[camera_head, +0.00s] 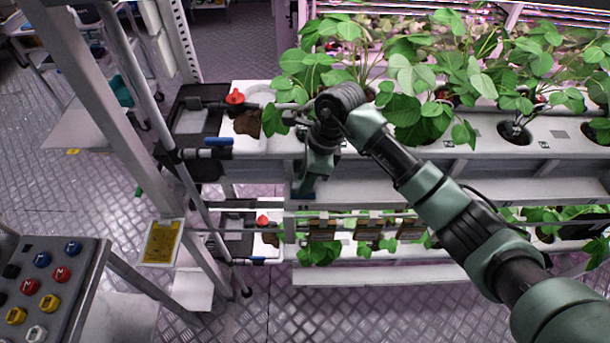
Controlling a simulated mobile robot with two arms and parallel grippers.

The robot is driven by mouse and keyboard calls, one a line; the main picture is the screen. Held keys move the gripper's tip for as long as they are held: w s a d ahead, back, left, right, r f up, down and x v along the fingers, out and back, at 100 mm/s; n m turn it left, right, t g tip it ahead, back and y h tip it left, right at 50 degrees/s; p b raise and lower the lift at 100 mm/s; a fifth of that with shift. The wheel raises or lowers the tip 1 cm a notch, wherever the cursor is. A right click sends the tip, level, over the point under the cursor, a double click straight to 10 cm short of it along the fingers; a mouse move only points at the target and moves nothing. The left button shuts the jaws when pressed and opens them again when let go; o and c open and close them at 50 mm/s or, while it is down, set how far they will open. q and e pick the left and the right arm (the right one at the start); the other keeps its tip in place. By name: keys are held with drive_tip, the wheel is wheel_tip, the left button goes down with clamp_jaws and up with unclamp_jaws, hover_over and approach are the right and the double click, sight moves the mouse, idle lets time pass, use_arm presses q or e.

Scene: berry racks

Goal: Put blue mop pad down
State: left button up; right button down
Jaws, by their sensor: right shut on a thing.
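My right arm reaches in from the lower right, and its gripper (305,186) points down at the front of the plant rack. The gripper is shut on the blue mop pad (302,194). Only a small dark blue piece of the pad shows at the fingertips; the rest is hidden. The gripper is in front of the left end of the white middle shelf (400,190). I cannot tell whether the pad touches that shelf. My left gripper is not in view.
Leafy plants stand in the white upper trough (470,135), with more plants on the lower level. Valves and pipes with a red knob (235,97) are at the rack's left end. A control panel (45,285) is at lower left. The metal floor (300,310) in front is clear.

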drive_tip(key=shift+f+b, duration=0.2)
drive_tip(key=shift+b, duration=0.1)
drive_tip(key=c, duration=1.4)
unclamp_jaws()
drive_tip(key=shift+r, duration=0.1)
drive_tip(key=shift+c, duration=0.2)
drive_tip(key=shift+r+p, duration=0.2)
drive_tip(key=shift+p, duration=0.1)
drive_tip(key=shift+d+r, duration=0.1)
drive_tip(key=shift+r, duration=0.1)
drive_tip(key=b+v, duration=0.4)
drive_tip(key=v, duration=0.7)
drive_tip(key=shift+r, duration=0.25)
